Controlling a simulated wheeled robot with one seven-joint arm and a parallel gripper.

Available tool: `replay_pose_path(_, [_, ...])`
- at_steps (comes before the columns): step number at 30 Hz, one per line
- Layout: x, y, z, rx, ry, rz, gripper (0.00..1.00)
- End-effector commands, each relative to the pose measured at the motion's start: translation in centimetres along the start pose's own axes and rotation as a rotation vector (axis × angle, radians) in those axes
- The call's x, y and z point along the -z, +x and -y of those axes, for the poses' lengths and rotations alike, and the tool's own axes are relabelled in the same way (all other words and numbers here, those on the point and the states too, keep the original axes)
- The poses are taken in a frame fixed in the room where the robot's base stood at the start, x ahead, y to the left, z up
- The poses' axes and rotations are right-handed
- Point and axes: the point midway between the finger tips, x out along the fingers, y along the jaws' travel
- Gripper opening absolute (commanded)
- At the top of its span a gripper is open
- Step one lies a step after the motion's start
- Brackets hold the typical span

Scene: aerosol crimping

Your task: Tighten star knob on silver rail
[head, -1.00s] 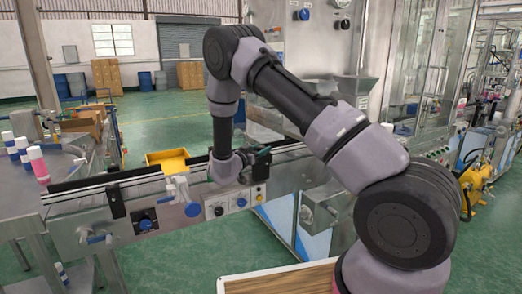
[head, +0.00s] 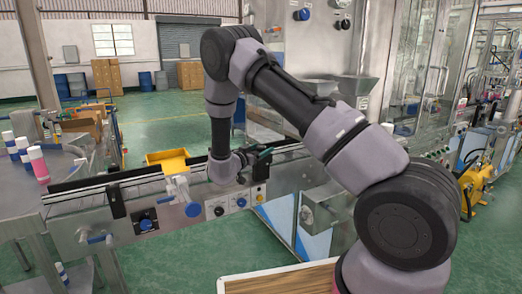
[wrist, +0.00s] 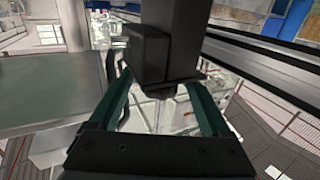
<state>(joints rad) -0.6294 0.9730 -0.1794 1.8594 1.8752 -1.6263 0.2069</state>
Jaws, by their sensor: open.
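A silver rail (head: 90,193) runs along the conveyor (head: 75,215) in the head view; it shows as a long bar at upper right in the wrist view (wrist: 265,65). I cannot make out the star knob for certain. A black block on an upright (wrist: 150,55) fills the space between my fingers in the wrist view. My gripper (wrist: 160,88) has two green fingers, spread apart on either side of the block's lower end. Contact is not clear. In the head view my gripper (head: 263,153) is beside the conveyor, partly hidden by my wrist.
Blue knobs (head: 193,209) and a control panel (head: 238,203) line the conveyor's front. A yellow bin (head: 168,160) stands behind the rail. A round table (head: 30,195) with several cans is at left. A steel machine (head: 325,215) stands at right.

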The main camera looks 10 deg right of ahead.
Motion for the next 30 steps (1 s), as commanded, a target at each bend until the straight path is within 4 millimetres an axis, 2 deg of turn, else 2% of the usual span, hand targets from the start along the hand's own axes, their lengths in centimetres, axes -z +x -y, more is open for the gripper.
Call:
replay_pose_path(5, [0.0, -2.5, 0.2, 0.007, -0.001, 0.0, 0.82])
replay_pose_path(12, [0.0, -7.5, 0.2, 0.007, -0.001, -0.001, 0.82])
replay_pose_path(15, [0.0, -9.0, 0.1, 0.005, 0.0, -0.001, 0.82])
replay_pose_path(21, [0.0, -10.5, 0.0, 0.001, 0.0, -0.001, 0.82])
replay_pose_path(30, [0.0, -10.6, 0.0, 0.001, 0.0, 0.0, 0.82])
